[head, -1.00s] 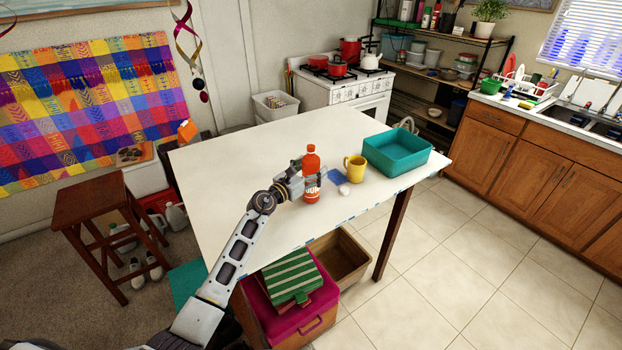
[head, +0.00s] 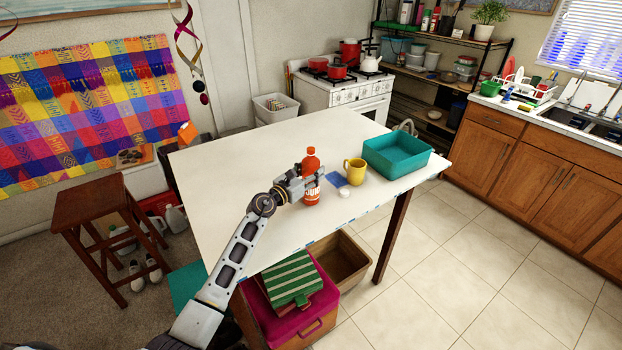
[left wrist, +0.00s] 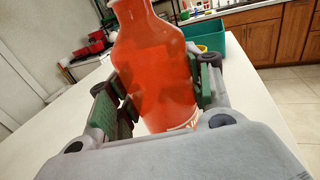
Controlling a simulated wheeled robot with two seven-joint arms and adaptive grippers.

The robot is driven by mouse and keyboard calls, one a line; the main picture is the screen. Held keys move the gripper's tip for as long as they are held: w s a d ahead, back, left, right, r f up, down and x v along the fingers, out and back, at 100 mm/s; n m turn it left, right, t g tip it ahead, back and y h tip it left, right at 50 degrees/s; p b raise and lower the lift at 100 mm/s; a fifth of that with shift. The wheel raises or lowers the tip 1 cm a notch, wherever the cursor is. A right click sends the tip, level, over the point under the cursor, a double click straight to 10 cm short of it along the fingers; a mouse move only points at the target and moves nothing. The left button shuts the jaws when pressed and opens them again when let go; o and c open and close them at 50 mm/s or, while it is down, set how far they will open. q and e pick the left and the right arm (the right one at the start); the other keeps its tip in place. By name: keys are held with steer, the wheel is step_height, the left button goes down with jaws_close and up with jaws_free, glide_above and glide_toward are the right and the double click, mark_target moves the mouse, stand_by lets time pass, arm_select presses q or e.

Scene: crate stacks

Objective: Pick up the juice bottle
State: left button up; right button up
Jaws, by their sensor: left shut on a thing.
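The juice bottle (head: 311,163) is red-orange with a red cap and a label, and stands upright near the front edge of the white table. My left gripper (head: 308,181) is shut around the bottle's middle from the left. In the left wrist view the bottle (left wrist: 152,70) fills the space between the finger pads of the gripper (left wrist: 155,95), with a pad against each side. Whether the bottle's base touches the table is hard to tell. My right gripper is not in view.
A teal bin (head: 421,163) stands at the table's right end. The table's left and back (head: 240,150) are clear.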

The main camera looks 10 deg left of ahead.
mark_target(308, 150)
arm_select(q)
steer(key=shift+r, duration=0.2)
steer(key=shift+r+p, duration=0.4)
steer(key=shift+r, duration=0.55)
step_height(308, 150, up, 7)
steer(key=shift+f+p, duration=0.2)
steer(key=shift+p, duration=0.4)
steer(key=shift+r, duration=0.65)
steer(key=shift+w, duration=0.1)
